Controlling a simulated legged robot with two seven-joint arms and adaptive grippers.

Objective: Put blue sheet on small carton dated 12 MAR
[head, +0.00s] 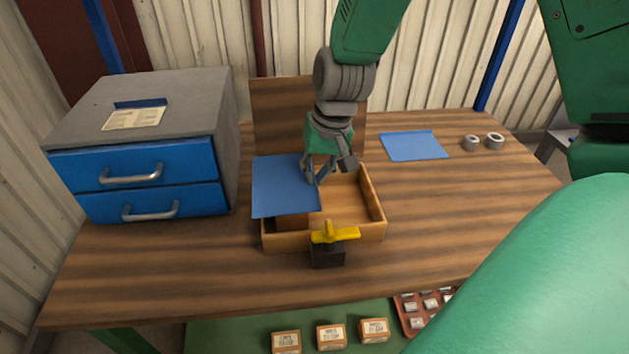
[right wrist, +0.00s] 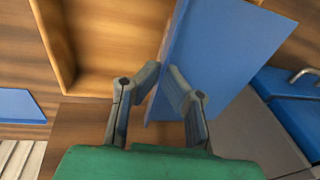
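A blue sheet (head: 284,186) lies over the left part of an open wooden box (head: 377,205). It also shows in the right wrist view (right wrist: 225,50). My right gripper (head: 318,180) is at the sheet's right edge, with its fingertips (right wrist: 163,72) closed on that edge. A second blue sheet (head: 414,146) lies flat on the table to the right of the box. Three small cartons stand in a row below the table's front edge: left (head: 286,342), middle (head: 331,337) and right (head: 374,330). Their labels are too small to read surely. My left gripper is out of view.
A grey cabinet with blue drawers (head: 135,165) stands at the table's left. A black block with a yellow handle (head: 328,253) is at the box's front. Two grey rings (head: 471,142) (head: 494,141) lie at the right. A red tray (head: 406,318) is beside the cartons.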

